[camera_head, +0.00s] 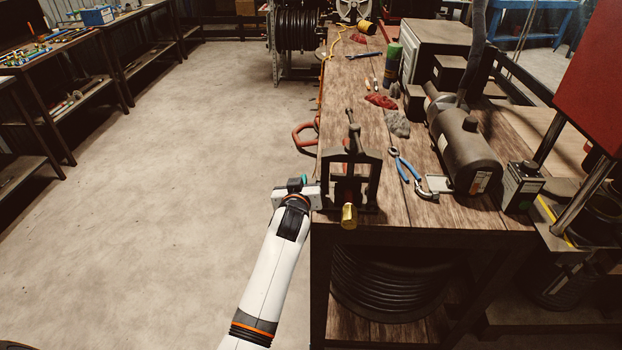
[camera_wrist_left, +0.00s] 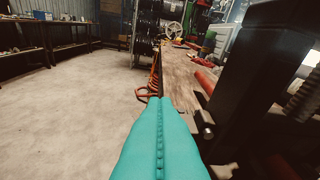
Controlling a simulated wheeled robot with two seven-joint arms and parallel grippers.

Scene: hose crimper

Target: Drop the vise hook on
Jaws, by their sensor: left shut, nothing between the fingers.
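The dark pipe vise (camera_head: 372,182) stands on the near left corner of the wooden bench, with an upright screw and handle on top. A yellow-ended piece (camera_head: 349,216) sticks out at its front. I cannot pick out the vise hook as a separate part. My left gripper (camera_head: 304,180) is at the left side of the vise, close to its frame. Its teal fingers (camera_wrist_left: 158,102) are pressed together with nothing between them, pointing along the bench's left edge. The dark vise frame (camera_wrist_left: 268,75) fills the right of the left wrist view. My right gripper is not in view.
The floor (camera_head: 180,150) to the left is clear.

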